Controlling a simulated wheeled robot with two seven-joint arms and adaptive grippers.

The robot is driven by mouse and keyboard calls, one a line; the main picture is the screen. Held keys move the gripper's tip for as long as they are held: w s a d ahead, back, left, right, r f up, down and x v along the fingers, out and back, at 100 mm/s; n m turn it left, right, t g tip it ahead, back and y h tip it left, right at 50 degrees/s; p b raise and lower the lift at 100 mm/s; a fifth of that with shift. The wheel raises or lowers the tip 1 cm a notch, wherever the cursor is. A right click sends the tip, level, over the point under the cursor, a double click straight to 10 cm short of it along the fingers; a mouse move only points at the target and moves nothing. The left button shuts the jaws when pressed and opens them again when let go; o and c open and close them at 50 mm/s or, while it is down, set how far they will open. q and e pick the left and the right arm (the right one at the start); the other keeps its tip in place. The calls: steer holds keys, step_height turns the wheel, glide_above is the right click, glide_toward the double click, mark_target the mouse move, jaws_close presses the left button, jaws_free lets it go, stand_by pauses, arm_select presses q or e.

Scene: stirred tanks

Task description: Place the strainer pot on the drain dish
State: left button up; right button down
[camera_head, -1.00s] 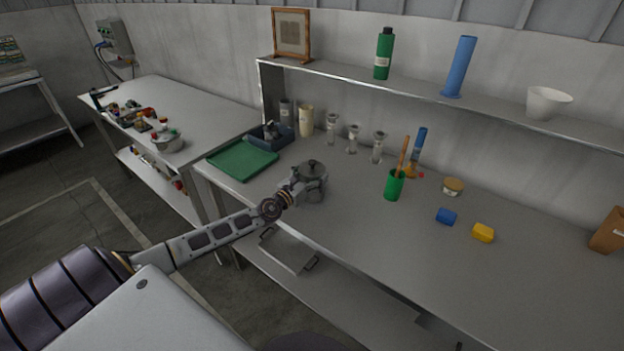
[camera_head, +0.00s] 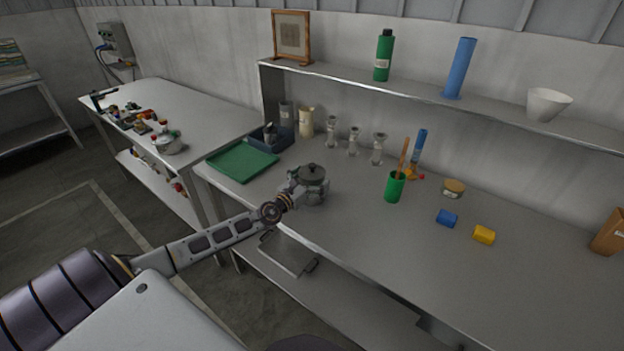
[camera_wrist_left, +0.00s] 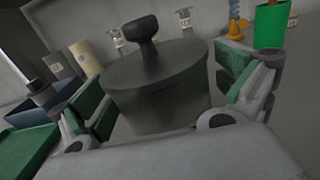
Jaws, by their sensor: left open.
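The strainer pot (camera_head: 315,172) is a dark grey lidded pot with a black knob. It stands upright on the bench near the front edge. It fills the middle of the left wrist view (camera_wrist_left: 155,88). My left gripper (camera_head: 304,187) is at the pot's near left side. In the left wrist view its green-padded fingers (camera_wrist_left: 168,98) are open, one on each side of the pot. I cannot tell whether they touch it. A flat green tray (camera_head: 242,161), likely the drain dish, lies empty to the left of the pot. My right gripper is out of view.
A dark blue bin (camera_head: 271,137) stands behind the green tray. Several clear glass vessels (camera_head: 353,141) stand behind the pot. A green cup (camera_head: 395,187) with tools, a blue block (camera_head: 447,218) and a yellow block (camera_head: 484,235) are to the right. A shelf (camera_head: 400,92) runs above.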

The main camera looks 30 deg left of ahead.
mark_target(305, 184)
arm_select(q)
steer(key=shift+s+r, duration=0.1)
steer(key=shift+r, duration=0.05)
steer(key=shift+s+a, duration=0.15)
steer(key=shift+s, duration=1.1)
steer(key=shift+s+a+b, duration=0.1)
steer(key=shift+s+b, duration=0.25)
steer(key=shift+s, duration=1.4)
steer(key=s, duration=0.2)
steer(key=s+b, duration=0.1)
steer(key=s, duration=0.2)
steer(key=shift+s+a, duration=0.2)
steer(key=shift+s, duration=0.15)
